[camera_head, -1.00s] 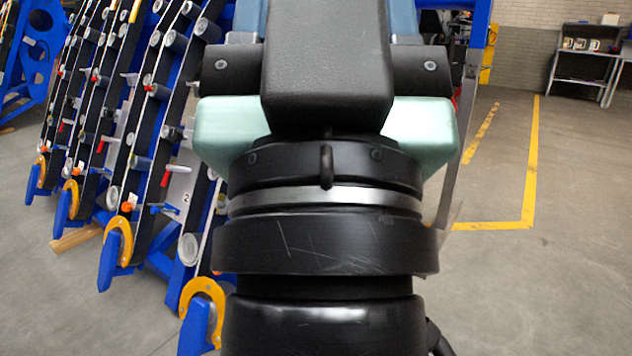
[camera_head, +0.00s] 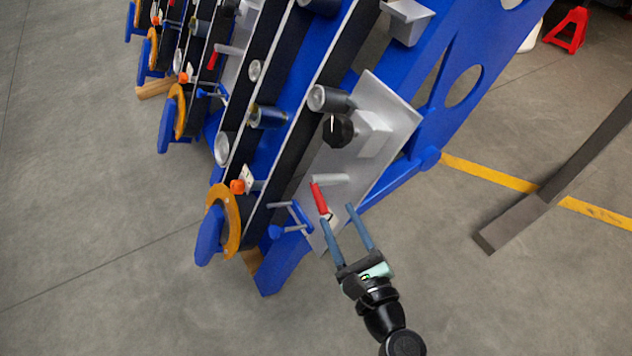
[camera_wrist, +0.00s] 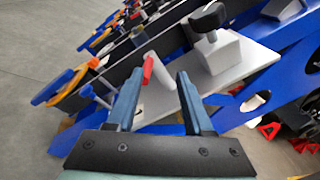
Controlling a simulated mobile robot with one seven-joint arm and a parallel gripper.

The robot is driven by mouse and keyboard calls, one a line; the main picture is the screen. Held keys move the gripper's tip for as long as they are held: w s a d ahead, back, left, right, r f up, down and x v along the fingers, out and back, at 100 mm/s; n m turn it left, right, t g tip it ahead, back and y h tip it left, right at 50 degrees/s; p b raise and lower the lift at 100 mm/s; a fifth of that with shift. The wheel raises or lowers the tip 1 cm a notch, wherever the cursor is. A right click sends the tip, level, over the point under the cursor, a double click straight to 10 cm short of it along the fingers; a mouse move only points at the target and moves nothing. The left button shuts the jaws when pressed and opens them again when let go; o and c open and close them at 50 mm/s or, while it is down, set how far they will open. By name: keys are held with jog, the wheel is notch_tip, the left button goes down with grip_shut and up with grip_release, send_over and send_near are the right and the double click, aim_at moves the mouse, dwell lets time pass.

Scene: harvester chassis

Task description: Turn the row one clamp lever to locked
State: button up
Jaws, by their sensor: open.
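A lever with a red grip (camera_head: 319,198) and a pale grey arm is mounted on the grey plate (camera_head: 384,97) of the nearest row. I cannot tell whether it is locked. My gripper (camera_head: 337,215) is open, its two blue fingers pointing at the lower end of this lever. In the wrist view the red grip (camera_wrist: 148,69) appears just beyond and between the fingertips (camera_wrist: 160,76), nearer the left one. No contact is clear. A blue-handled lever (camera_head: 292,217) sits left of it, and a black knob (camera_head: 338,131) on a grey block is above it.
Blue-framed rows with black rails, rollers and orange rings (camera_head: 226,215) stand to the left. A grey beam (camera_head: 545,200) crosses the right side, by a yellow floor line (camera_head: 490,174). A red stand (camera_head: 568,28) is at the far right. The floor in front is clear.

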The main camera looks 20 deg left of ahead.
aim_at(316, 192)
notch_tip(316, 192, down, 4)
jog(key=s+r+m, duration=0.1)
jog(key=s+m, duration=0.2)
jog(key=m, duration=0.2)
jog(key=b+x, duration=0.1)
jog(key=x, duration=0.3)
jog(key=b+x, duration=0.1)
jog(key=x, duration=0.3)
jog(key=b+x, duration=0.1)
jog(key=x, duration=0.3)
jog(key=shift+w+d, duration=0.1)
jog(key=shift+w, duration=0.45)
grip_shut()
